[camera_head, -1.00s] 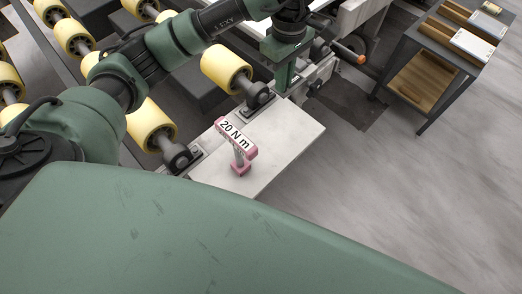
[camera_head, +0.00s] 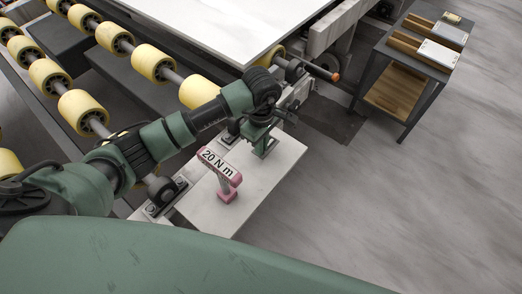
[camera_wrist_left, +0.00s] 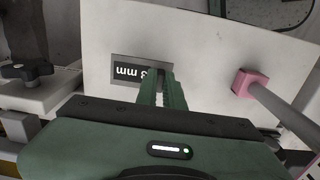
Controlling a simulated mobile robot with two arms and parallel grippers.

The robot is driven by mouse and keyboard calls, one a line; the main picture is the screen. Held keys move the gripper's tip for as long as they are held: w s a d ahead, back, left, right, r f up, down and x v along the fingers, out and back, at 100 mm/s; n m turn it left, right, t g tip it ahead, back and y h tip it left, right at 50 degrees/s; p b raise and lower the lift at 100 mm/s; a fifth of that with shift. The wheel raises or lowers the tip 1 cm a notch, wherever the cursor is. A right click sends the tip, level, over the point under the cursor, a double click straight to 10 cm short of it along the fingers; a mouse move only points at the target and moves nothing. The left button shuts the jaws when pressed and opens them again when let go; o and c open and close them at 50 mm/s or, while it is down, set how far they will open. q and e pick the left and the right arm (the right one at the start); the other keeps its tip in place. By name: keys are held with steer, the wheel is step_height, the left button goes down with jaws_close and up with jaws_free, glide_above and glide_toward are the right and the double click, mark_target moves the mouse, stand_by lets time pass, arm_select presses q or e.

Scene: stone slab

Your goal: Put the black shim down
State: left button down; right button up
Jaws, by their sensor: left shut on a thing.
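The black shim (camera_wrist_left: 126,71) shows in the left wrist view as a dark flat plate with a white "mm" marking, upside down. My left gripper (camera_wrist_left: 163,80) is shut on its right part, and the fingers hide some of it. The shim is close over or on the pale shelf plate (camera_wrist_left: 205,50); I cannot tell whether it touches. In the head view my left gripper (camera_head: 263,150) is low over the far part of the shelf plate (camera_head: 268,178), and the shim cannot be made out there. My right gripper is not in view.
A pink-ended tool marked "20 N m" (camera_head: 221,176) stands on the plate, left of and nearer than my gripper. Its pink end (camera_wrist_left: 248,83) shows right of the fingers. Yellow rollers (camera_head: 83,112) and a white slab (camera_head: 235,25) lie beyond. A grey cart (camera_head: 408,65) stands at upper right.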

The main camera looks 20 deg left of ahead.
arm_select(q)
step_height(320, 180, down, 4)
steer(key=shift+r, duration=0.25)
steer(key=shift+f, duration=0.2)
steer(key=c, duration=1.5)
jaws_free()
steer(key=shift+r, duration=0.1)
steer(key=shift+c, duration=0.2)
steer(key=shift+r, duration=0.1)
